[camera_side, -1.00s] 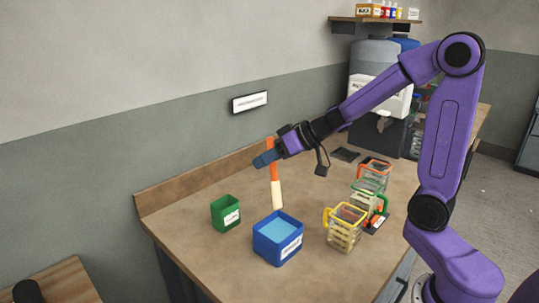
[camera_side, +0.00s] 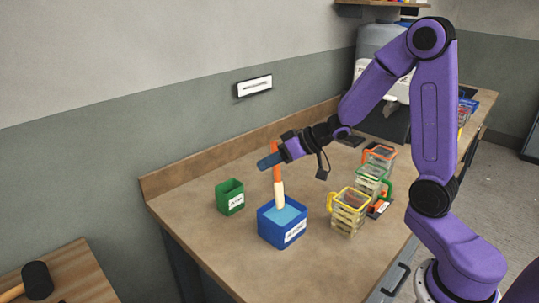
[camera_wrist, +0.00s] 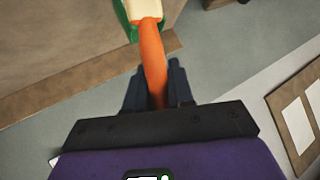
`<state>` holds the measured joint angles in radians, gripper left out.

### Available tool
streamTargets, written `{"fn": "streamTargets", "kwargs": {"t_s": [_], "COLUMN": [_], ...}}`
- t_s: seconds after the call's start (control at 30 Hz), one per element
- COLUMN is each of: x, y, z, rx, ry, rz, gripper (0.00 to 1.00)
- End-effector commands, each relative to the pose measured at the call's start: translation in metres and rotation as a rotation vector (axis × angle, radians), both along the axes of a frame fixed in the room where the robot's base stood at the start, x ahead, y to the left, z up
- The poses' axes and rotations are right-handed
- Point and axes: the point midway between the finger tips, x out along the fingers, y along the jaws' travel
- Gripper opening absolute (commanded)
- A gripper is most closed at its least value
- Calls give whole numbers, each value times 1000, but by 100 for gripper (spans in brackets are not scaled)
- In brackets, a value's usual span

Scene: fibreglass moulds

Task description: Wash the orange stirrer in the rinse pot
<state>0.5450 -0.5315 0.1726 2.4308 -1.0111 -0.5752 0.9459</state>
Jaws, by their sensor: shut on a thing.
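The orange stirrer (camera_side: 276,175) has an orange handle and a cream lower end. My gripper (camera_side: 270,161) is shut on the orange handle and holds the stirrer nearly upright. In the side view its cream end reaches down into the opening of the blue pot (camera_side: 283,234), which holds light-blue liquid; I cannot tell how deep the tip is. In the wrist view the orange handle (camera_wrist: 152,62) runs between the two dark fingers (camera_wrist: 158,90), with the cream end at the top edge.
A green pot (camera_side: 230,197) stands left of the blue pot. A mallet (camera_side: 36,278) lies on a separate wooden table at lower left.

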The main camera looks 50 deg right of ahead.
Motion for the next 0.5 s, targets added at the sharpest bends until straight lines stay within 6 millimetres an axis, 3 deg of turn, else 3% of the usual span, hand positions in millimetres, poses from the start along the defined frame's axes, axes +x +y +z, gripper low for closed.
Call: {"fn": "streamTargets", "kwargs": {"t_s": [0.5], "x": [-12], "y": [7], "z": [-33], "rx": [1], "ry": [4], "rz": [2], "gripper": [0]}}
